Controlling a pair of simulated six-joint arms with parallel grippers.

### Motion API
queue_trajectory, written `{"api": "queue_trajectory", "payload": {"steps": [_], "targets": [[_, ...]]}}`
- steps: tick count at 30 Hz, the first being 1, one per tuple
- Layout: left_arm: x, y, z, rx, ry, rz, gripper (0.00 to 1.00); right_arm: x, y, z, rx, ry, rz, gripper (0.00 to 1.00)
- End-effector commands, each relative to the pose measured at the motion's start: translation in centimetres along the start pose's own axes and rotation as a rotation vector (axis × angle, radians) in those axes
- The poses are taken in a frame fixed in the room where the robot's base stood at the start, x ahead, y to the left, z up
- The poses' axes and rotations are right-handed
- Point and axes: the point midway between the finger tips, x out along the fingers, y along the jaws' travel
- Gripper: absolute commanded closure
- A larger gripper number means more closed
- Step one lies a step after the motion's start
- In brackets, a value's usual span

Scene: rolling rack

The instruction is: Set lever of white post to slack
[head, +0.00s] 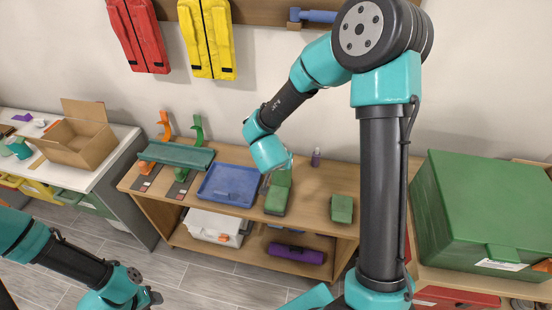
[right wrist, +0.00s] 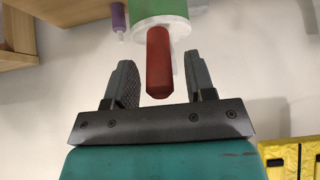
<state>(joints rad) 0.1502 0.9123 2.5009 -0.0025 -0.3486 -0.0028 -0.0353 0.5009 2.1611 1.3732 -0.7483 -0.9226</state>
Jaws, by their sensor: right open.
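In the right wrist view a red lever (right wrist: 159,62) hangs between the two fingers of my right gripper (right wrist: 160,57). Its upper end meets a white round part (right wrist: 172,22), likely of the white post, with a green body above it. The fingers are open, with a gap on each side of the lever. In the head view my right gripper (head: 280,166) is above the wooden bench, by an upright green block (head: 277,198); the lever cannot be made out there. My left gripper (head: 152,298) is low at the left, away from the bench; its jaws are unclear.
The wooden bench (head: 300,228) also bears a blue tray (head: 230,185), a smaller green block (head: 341,208), a purple bottle (head: 316,157), and orange (head: 165,126) and green (head: 197,130) hooked stands by a green bar. A large green box (head: 485,215) stands at right.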

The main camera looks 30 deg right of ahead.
Motion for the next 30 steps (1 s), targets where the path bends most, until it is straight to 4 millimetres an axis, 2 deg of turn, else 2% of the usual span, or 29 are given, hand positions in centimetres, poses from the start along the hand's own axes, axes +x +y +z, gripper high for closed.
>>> {"api": "queue_trajectory", "payload": {"steps": [8, 24, 30], "targets": [[0.0, 0.0, 0.0, 0.0, 0.0, 0.0, 0.57, -3.2, 0.0, -0.1, 0.001, 0.003, -0.003, 0.5], [0.0, 0.0, 0.0, 0.0, 0.0, 0.0, 0.57, -13.1, 0.0, -0.1, 0.002, 0.003, -0.004, 0.5], [0.0, 0.0, 0.0, 0.0, 0.0, 0.0, 0.57, -16.0, 0.0, 0.0, 0.001, 0.002, -0.003, 0.5]]}}
